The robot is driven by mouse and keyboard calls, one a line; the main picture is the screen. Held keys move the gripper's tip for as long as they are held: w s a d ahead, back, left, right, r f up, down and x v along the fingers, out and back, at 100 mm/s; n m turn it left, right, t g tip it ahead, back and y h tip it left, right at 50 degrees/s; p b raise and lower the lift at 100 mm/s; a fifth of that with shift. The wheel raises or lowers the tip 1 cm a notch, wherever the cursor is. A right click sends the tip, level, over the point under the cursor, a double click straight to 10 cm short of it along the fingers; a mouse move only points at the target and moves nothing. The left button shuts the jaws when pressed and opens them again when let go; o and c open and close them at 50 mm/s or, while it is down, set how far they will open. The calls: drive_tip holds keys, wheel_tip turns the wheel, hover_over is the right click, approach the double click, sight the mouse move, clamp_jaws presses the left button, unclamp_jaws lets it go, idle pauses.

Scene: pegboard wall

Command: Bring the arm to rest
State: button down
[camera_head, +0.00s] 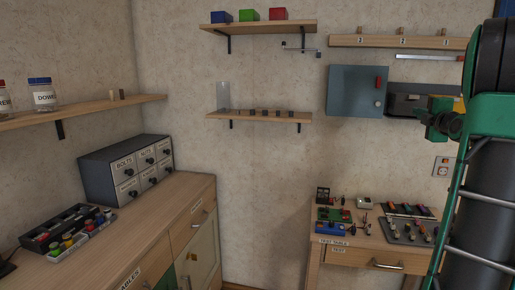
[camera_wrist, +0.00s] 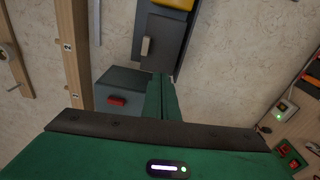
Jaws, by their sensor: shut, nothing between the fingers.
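My arm, in green and black, fills the right edge of the head view. My gripper (camera_wrist: 162,76) shows in the wrist view as two green fingers lying together, with nothing between them. In the head view its green end (camera_head: 438,118) is small and lies in front of the dark open-looking box (camera_head: 403,104) on the wall. In the wrist view the fingertips overlap the lower edge of a dark grey box (camera_wrist: 160,45) in the picture. I cannot tell the gap between them.
A grey-blue wall cabinet (camera_head: 357,91) with a red handle hangs left of my gripper. A peg rail (camera_head: 398,42) is above. A small table (camera_head: 345,256) with electronics and tools stands below. Left are a drawer unit (camera_head: 128,168) and wooden counter (camera_head: 150,222).

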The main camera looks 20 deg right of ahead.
drive_tip(key=s+a+f+m+g+y, duration=0.2)
drive_tip(key=a+f+m+g+y, duration=0.15)
drive_tip(key=a+f, duration=0.6)
drive_tip(key=s+a+f+m+g+y, duration=0.25)
drive_tip(key=a+f+m, duration=0.25)
drive_tip(key=a+f, duration=0.45)
drive_tip(key=s+a+f+m+g+y, duration=0.1)
drive_tip(key=s+a+f+m+g, duration=0.2)
drive_tip(key=s+a, duration=0.4)
drive_tip(key=s+a+f+m+g+y, duration=0.1)
drive_tip(key=s+a+f+m+g, duration=0.2)
drive_tip(key=s+a, duration=0.4)
drive_tip(key=s+a+f+m+g, duration=0.4)
drive_tip(key=s+a, duration=0.3)
drive_tip(key=s, duration=0.5)
drive_tip(key=shift+s+a+f+m+y, duration=0.2)
drive_tip(key=shift+a+f+m+y, duration=0.2)
drive_tip(key=shift+f+m, duration=0.25)
drive_tip(key=shift+f, duration=0.1)
drive_tip(key=shift+w+f, duration=0.25)
drive_tip(key=shift+w, duration=0.45)
